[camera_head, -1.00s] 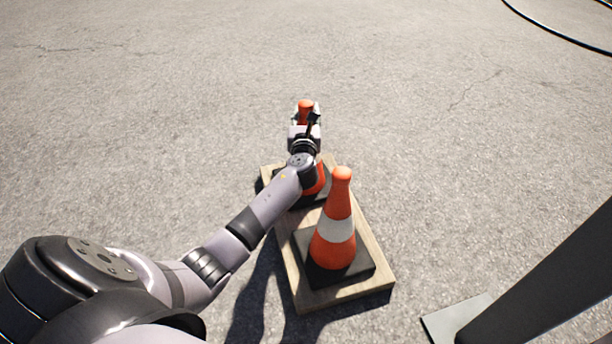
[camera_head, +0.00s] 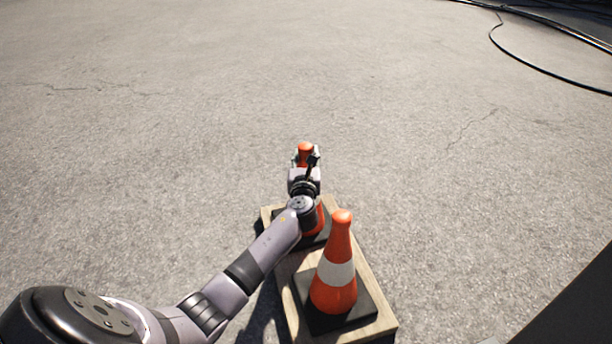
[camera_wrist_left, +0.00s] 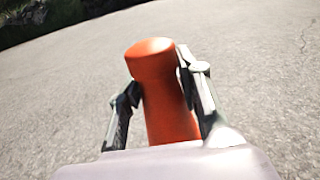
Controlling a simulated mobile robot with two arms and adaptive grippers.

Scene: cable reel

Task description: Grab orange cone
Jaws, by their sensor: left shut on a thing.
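Two orange cones stand upright on a wooden pallet board (camera_head: 290,291). My left gripper (camera_head: 306,158) is shut on the upper part of the far cone (camera_head: 305,147). In the left wrist view the far cone (camera_wrist_left: 162,90) stands between the two fingers (camera_wrist_left: 165,92), one on each side below its rounded top. My wrist and forearm hide much of this cone; part of its lower body and its black base show. The near cone (camera_head: 335,286), with a white band and black base, stands free to the right of my forearm. My right gripper is not in view.
Black cables or hoses (camera_head: 530,68) lie on the pavement at the far upper right. A dark post-like shape (camera_head: 575,305) fills the lower right corner. The cracked grey pavement (camera_head: 150,150) beyond and left of the board is clear.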

